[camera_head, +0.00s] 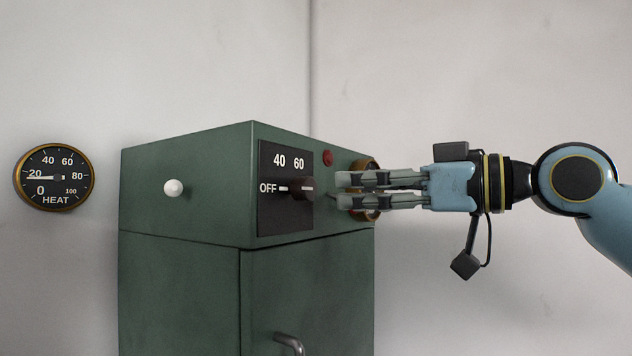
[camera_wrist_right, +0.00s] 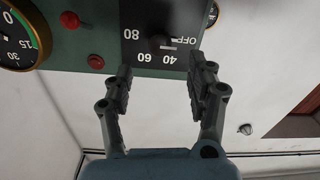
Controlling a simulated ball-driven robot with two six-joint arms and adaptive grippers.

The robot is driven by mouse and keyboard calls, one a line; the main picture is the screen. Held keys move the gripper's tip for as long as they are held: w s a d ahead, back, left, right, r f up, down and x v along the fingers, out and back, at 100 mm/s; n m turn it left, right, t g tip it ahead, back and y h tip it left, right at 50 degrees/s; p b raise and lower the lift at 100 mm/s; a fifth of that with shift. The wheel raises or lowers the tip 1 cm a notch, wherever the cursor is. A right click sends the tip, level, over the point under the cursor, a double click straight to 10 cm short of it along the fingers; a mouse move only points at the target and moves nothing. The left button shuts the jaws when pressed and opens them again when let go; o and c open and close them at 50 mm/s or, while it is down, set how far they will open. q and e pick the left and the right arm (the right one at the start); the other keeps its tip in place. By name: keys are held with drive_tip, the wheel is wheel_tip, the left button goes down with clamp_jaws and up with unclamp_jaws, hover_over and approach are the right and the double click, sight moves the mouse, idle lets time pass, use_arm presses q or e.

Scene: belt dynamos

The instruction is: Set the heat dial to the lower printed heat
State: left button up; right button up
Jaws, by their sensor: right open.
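The heat dial is a black knob (camera_head: 302,187) on a black plate (camera_head: 268,222) on the green cabinet's front. In the head view its white mark points left at OFF, with 40 and 60 printed above. In the right wrist view the plate (camera_wrist_right: 145,12) is upside down and shows OFF, 40, 60 and 80. My right gripper (camera_head: 345,190) is open and empty, with its fingertips a little right of the knob in the head view and apart from it. In the right wrist view its fingers (camera_wrist_right: 160,70) spread below the plate. My left gripper is not in view.
A round HEAT gauge (camera_head: 54,177) on the wall reads about 20. The green cabinet (camera_head: 180,275) has a white knob (camera_head: 173,187), a red button (camera_head: 328,158) and a lower door handle (camera_head: 289,342). A brass-rimmed gauge (camera_wrist_right: 18,36) sits beside red buttons (camera_wrist_right: 95,61).

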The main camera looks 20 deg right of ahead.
sight(312, 188)
drive_tip(key=p+x, duration=0.2)
drive_tip(key=x, duration=0.4)
drive_tip(key=shift+w+a+r, duration=0.1)
drive_tip(key=shift+w+a, duration=0.45)
drive_tip(key=shift+w, duration=0.1)
drive_tip(key=c, duration=1.1)
drive_tip(key=shift+c, duration=0.2)
